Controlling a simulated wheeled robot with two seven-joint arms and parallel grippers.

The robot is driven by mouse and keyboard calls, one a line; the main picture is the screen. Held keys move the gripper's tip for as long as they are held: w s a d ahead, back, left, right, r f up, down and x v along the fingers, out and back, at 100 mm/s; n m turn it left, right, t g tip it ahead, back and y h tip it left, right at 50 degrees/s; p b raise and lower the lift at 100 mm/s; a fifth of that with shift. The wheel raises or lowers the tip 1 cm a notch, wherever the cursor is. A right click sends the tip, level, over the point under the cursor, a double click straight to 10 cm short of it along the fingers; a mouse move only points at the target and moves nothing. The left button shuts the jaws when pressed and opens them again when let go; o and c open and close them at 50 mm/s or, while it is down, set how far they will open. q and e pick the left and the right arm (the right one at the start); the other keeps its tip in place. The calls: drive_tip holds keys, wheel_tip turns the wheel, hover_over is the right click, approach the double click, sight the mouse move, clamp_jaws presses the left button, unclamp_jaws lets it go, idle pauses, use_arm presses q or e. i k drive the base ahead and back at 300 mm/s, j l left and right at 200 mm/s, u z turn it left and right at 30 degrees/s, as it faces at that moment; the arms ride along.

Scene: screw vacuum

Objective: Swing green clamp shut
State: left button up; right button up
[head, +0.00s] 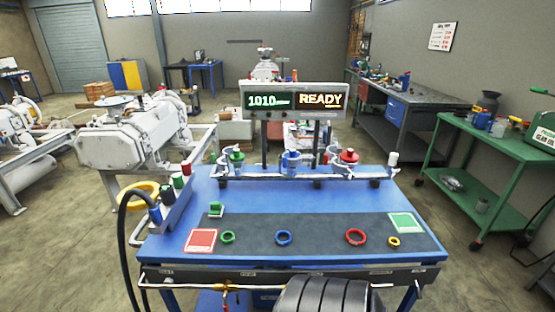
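Several fittings stand along a pipe at the back of the blue bench (185,235). The left one has a green top (237,155) and a pale metal part beside it, which may be the green clamp. It is too small to tell whether the clamp is open or shut. A green ring (227,237) lies on the dark mat (320,235), and a small green block (216,209) stands at the mat's back left. Neither of my grippers is in view.
A blue fitting (291,160) and a red-topped fitting (349,157) share the pipe. A display (293,101) reads 1010 and READY. A blue ring (284,238), red ring (355,237) and yellow ring (394,241) lie on the mat. A black hose (122,228) curves at left.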

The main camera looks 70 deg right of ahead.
sight(222, 165)
drive_tip(key=z, duration=1.75)
drive_tip(key=j+z, duration=0.3)
drive_tip(key=j, duration=0.3)
drive_tip(key=j+z, duration=0.3)
drive_tip(key=j, duration=0.35)
drive_tip(key=i+j, duration=0.05)
